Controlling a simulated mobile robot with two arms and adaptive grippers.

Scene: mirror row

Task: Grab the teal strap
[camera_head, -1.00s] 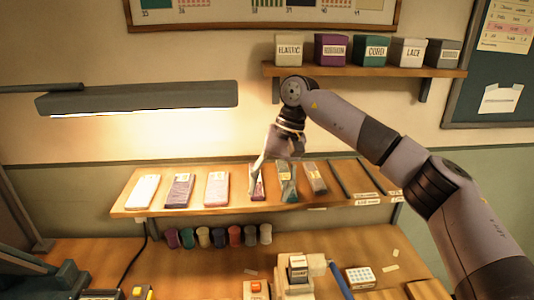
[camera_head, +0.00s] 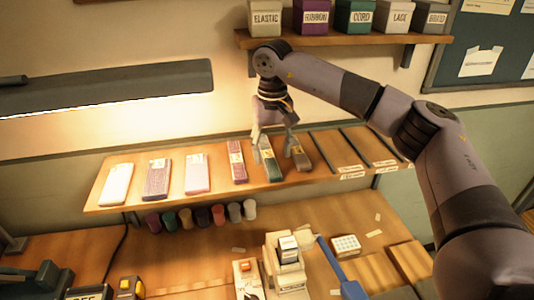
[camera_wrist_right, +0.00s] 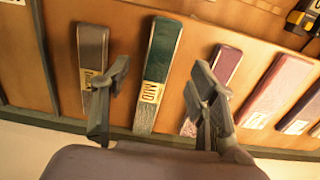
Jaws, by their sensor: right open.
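The teal strap (camera_head: 273,171) lies on the sloped wooden shelf, between a dark red strap (camera_head: 237,161) and a grey-brown one (camera_head: 300,156). It has a yellow label, reading "MID" in the right wrist view, where its dark teal surface (camera_wrist_right: 160,52) shows clearly. My right gripper (camera_head: 274,144) is open and empty at the strap's upper end. In the wrist view its fingers (camera_wrist_right: 160,78) stand on either side of the teal strap, overlapping the grey-brown and red neighbours in the picture. I cannot tell their height above the shelf. My left gripper is not in view.
More straps, purple (camera_head: 157,177), pink (camera_head: 197,173) and white (camera_head: 116,184), lie to the left. Labelled boxes (camera_head: 357,17) stand on an upper shelf (camera_head: 330,39). A lamp (camera_head: 110,88) hangs at left. Spools (camera_head: 201,216) hang below; a cluttered bench is underneath.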

